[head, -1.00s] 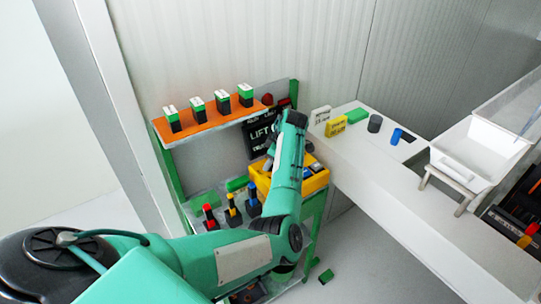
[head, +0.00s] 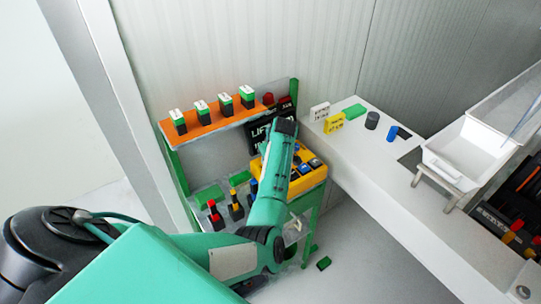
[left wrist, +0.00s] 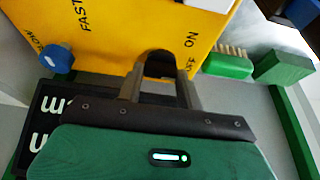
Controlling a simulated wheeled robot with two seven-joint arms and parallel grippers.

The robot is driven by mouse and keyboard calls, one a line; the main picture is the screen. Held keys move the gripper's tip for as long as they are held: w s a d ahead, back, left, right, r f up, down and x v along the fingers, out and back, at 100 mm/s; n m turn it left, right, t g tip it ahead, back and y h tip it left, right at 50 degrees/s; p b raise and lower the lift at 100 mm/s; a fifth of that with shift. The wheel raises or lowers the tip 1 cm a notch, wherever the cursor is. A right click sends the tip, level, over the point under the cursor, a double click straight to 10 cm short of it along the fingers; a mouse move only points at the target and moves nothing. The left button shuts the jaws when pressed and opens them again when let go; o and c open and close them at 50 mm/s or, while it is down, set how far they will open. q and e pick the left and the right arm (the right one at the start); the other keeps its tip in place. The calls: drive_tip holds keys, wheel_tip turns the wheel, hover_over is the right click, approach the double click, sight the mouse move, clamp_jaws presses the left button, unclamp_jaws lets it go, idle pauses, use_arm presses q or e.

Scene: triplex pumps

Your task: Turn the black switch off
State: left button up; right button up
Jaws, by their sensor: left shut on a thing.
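The yellow control box (head: 318,172) stands on the green-framed bench in the head view, with my left arm across its left part. The left wrist view shows its yellow face (left wrist: 130,25) close up, with the words FAST, SLOW, ON and a partly covered word below ON. The black switch (left wrist: 157,57) sits beside ON, between the fingers of my left gripper (left wrist: 160,78). The gripper is shut on the switch. A blue knob (left wrist: 57,58) is near SLOW. In the head view my arm hides the switch and fingertips. My right gripper is not in view.
An orange shelf (head: 213,127) with several green-and-black blocks is above the bench. A black LIFT sign (head: 258,137) stands behind my wrist. Red, yellow and blue-handled items stand left of my arm. A white counter (head: 395,185) extends right. A green brush (left wrist: 228,65) is beside the box.

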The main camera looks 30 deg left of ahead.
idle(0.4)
use_arm(q)
drive_tip(key=o, duration=0.7)
drive_tip(key=shift+r, duration=0.1)
drive_tip(key=b+v, duration=0.4)
drive_tip(key=v, duration=0.9)
drive_tip(key=shift+d+r, duration=0.25)
drive_tip(key=shift+r, duration=0.05)
drive_tip(key=shift+f, duration=0.1)
